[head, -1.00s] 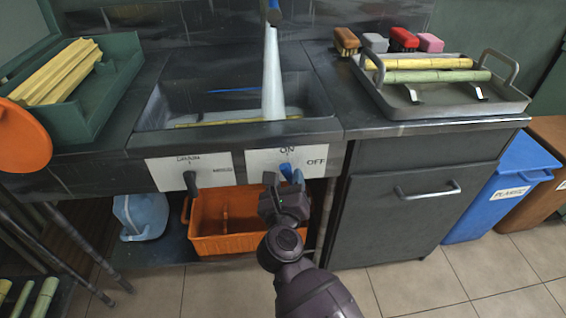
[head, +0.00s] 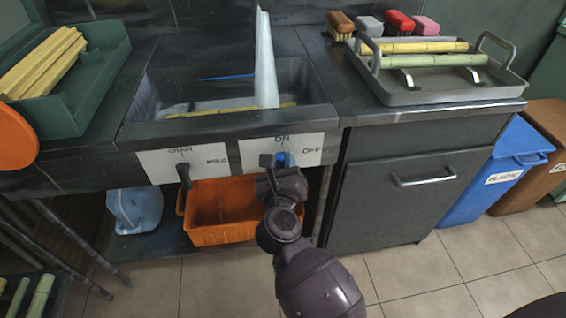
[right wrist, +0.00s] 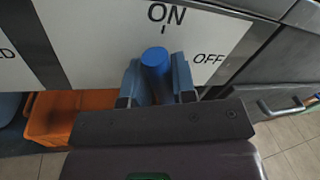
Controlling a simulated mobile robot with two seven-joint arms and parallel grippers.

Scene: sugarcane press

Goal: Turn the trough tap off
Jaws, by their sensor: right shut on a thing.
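The trough tap's blue handle (head: 283,159) is on a white panel (head: 304,147) marked ON at the top and OFF at the right. In the right wrist view the handle (right wrist: 156,62) sits just below the ON mark. My right gripper (head: 276,165) is shut on it, with one finger on each side of it in the right wrist view (right wrist: 157,82). A white stream of water (head: 265,62) falls into the metal trough (head: 310,92). The spout is out of the picture. My left gripper is not in view.
A black lever (head: 184,176) on the drain/mould panel (head: 207,168) is to the left. An orange crate (head: 207,237) and a blue jug (head: 137,208) are below. A tray (head: 440,94) with cane stands on the right counter, above a cabinet handle (head: 423,178).

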